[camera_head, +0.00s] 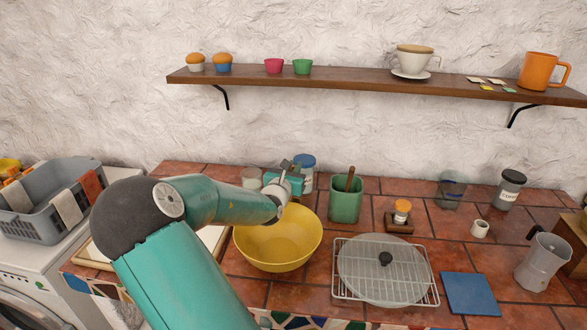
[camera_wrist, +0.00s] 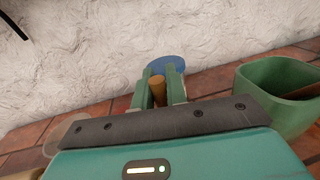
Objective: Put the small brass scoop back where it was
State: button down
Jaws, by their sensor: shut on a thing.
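My gripper (camera_head: 286,166) is over the back of the tiled counter, behind the yellow bowl and close to a jar with a blue lid (camera_head: 304,159). In the wrist view my gripper (camera_wrist: 158,86) is shut on a narrow brass-coloured piece (camera_wrist: 157,93), which looks like part of the small brass scoop. The rest of the scoop is hidden by the fingers and gripper body. The blue lid (camera_wrist: 166,64) shows just beyond the fingertips. I cannot tell whether the scoop touches the jar.
A yellow bowl (camera_head: 277,249) stands below my forearm. A green pot (camera_head: 345,206) with a wooden handle in it stands right of the gripper. A clear glass (camera_head: 250,178) is to the left. A wire rack (camera_head: 433,297) with a round lid lies in front. A shelf (camera_head: 340,85) runs above.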

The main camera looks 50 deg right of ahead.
jog(key=shift+f, duration=0.15)
jog(key=c, duration=1.4)
grip_release()
jog(key=shift+r, duration=0.2)
jog(key=v, duration=1.2)
